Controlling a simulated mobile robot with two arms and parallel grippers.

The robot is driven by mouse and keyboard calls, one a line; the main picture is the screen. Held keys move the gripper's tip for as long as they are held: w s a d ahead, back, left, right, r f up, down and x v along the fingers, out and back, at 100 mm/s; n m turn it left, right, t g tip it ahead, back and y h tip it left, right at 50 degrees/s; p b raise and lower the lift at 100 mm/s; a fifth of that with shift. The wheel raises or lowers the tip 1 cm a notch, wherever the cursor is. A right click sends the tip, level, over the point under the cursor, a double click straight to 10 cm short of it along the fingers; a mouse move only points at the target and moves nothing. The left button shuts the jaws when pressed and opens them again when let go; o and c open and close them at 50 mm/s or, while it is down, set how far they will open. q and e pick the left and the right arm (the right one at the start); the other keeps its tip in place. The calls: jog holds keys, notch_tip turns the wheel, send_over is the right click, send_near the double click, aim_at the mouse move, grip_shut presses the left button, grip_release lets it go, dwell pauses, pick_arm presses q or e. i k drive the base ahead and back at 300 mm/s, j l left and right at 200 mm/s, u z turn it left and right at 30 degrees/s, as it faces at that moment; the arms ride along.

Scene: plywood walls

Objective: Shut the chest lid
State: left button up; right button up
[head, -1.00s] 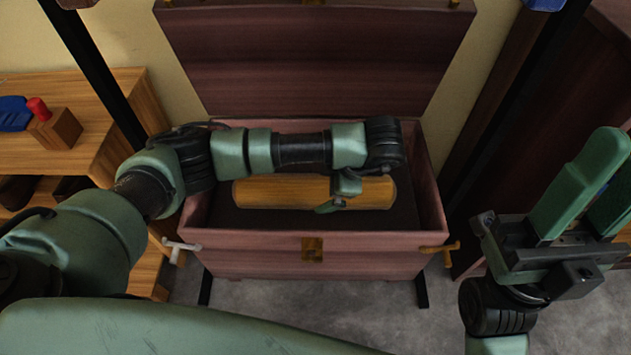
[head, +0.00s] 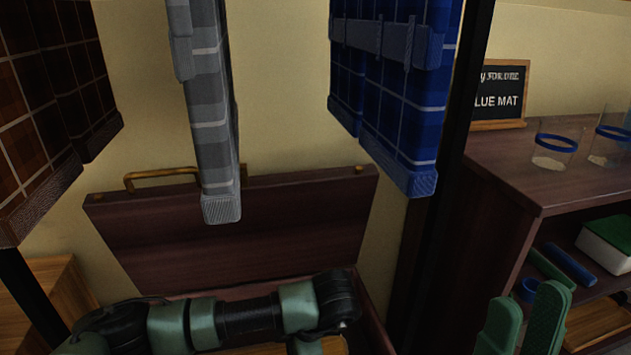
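The chest shows at the bottom centre of the head view; its dark reddish-brown lid (head: 240,235) stands open, leaning back against the wall. A brass handle (head: 150,176) sits on the lid's upper edge. Only a little of the chest's inside shows, with a sliver of a yellow-brown thing low in it. My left arm lies across the chest opening, in front of the lid; its gripper is mostly cut off at the bottom edge and its fingers cannot be made out. My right gripper (head: 528,303) is open and empty at the lower right, right of the chest.
Brown, grey and blue plaid cloths (head: 405,110) hang above the lid; the grey one (head: 215,120) overlaps it in view. A dark post stands right of the chest. A shelf unit (head: 550,185) at the right holds glass jars (head: 556,145) and a sign (head: 500,95).

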aim_at(289, 223)
jog(key=k+l, duration=0.2)
jog(key=k, duration=0.3)
jog(key=k+l, duration=0.2)
jog(key=k, duration=0.25)
